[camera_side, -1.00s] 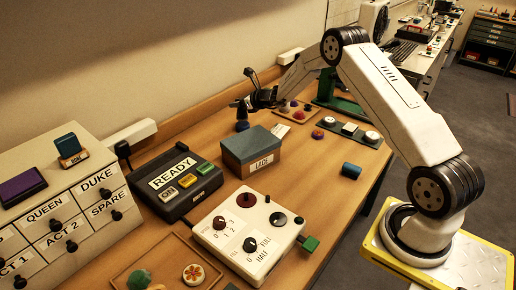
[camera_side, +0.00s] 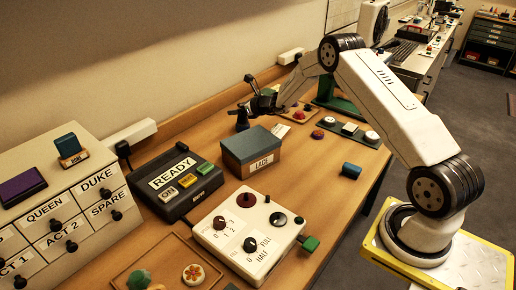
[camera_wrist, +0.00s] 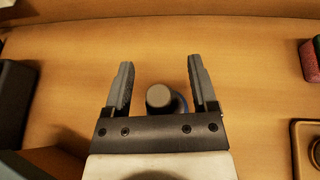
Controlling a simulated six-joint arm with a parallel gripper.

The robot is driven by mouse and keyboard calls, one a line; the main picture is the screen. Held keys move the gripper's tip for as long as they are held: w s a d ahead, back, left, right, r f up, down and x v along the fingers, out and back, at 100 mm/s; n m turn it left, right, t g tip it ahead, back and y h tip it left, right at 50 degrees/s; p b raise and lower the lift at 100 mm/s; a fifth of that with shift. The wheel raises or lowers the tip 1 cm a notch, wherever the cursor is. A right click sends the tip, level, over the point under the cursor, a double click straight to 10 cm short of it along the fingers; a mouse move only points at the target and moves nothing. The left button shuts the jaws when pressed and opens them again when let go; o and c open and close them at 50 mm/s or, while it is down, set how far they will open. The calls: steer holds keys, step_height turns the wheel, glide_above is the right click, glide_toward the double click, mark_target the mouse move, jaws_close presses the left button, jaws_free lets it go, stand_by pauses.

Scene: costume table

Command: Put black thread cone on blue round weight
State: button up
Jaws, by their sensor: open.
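The black thread cone (camera_side: 242,117) stands upright on the left of the far table area, behind the grey-blue LACE box. In the wrist view I look down on the cone's grey round top (camera_wrist: 159,96). A dark blue rim, the blue round weight (camera_wrist: 179,103), shows beside and below the cone; the cone appears to stand on it, though the contact is hidden. My gripper (camera_side: 243,95) is open, just above and beside the cone. In the wrist view the jaws of my gripper (camera_wrist: 160,64) are apart with the cone between them, nearer the palm than the fingertips.
The LACE box (camera_side: 252,150) stands in front of the cone. A blue cylinder (camera_side: 351,170) lies near the right table edge. The READY console (camera_side: 178,180) and a white control panel (camera_side: 250,232) fill the foreground.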

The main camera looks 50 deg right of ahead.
steer(key=shift+r, duration=0.15)
steer(key=shift+v, duration=0.75)
steer(key=v, duration=1)
steer(key=shift+s, duration=0.25)
